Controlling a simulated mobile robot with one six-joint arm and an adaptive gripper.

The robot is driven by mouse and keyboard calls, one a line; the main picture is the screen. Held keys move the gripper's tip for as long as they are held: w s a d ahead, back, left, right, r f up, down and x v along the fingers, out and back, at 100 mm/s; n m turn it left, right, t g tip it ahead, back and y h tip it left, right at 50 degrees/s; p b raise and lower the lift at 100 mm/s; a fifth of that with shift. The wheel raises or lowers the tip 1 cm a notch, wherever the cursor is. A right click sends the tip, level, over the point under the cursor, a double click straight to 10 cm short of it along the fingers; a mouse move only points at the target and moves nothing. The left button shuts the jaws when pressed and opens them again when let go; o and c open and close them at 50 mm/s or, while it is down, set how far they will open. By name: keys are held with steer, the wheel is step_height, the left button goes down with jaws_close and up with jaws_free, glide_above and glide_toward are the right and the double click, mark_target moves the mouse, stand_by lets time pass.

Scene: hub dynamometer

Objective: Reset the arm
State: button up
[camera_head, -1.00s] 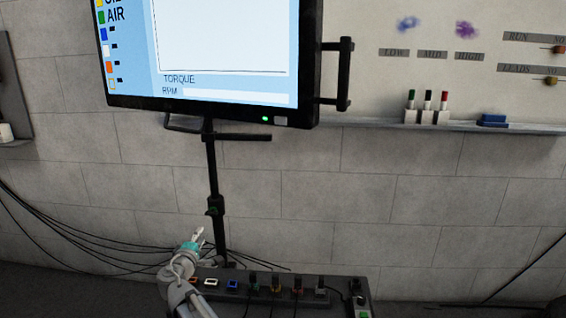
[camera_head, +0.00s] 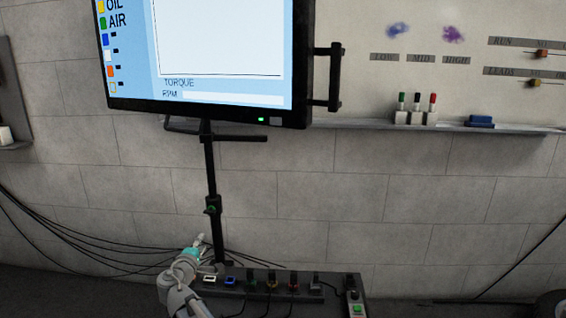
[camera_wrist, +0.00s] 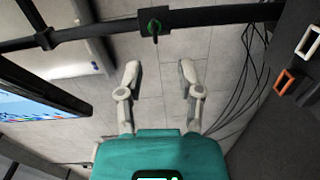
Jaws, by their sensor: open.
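My gripper (camera_wrist: 158,78) shows in the wrist view with its two pale fingers spread apart and nothing between them. In the head view my gripper (camera_head: 199,241) is small, at the lower left of the monitor stand's pole (camera_head: 210,180), with its fingers pointing up. It is beside the left end of the dark connector panel (camera_head: 262,294). The arm hides part of the panel's left end.
A monitor (camera_head: 220,40) hangs on the pole in front of a block wall. The panel bears several coloured sockets and plugs with cables. Loose black cables (camera_head: 90,240) run along the wall at left. A shelf (camera_head: 450,126) holds markers at right.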

steer(key=s+d+f+m+g+h, duration=0.1)
steer(key=d+f+m+g, duration=0.2)
steer(key=d, duration=0.6)
steer(key=s+d+f+m+g+h, duration=0.1)
steer(key=d+f+m+g+h, duration=0.2)
steer(key=d, duration=0.6)
steer(key=s+d+f+m+g, duration=0.1)
steer(key=d+f+m+g, duration=0.25)
steer(key=d, duration=0.55)
steer(key=s+d+f+m+g+y, duration=0.2)
steer(key=s+d, duration=0.3)
steer(key=s+d+f+m+g+y+p, duration=0.1)
steer(key=s+d+f+m+g+y, duration=0.1)
steer(key=s+d, duration=0.3)
steer(key=s+d+f+m+g+y, duration=0.2)
steer(key=s+d+f+g, duration=0.1)
steer(key=s, duration=0.4)
steer(key=shift+d+m+g, duration=0.25)
steer(key=shift+d+g, duration=0.2)
steer(key=shift+d, duration=0.45)
step_height(320, 180, up, 32)
steer(key=p, duration=3.2)
steer(key=shift+f, duration=0.1)
steer(key=shift+o, duration=0.3)
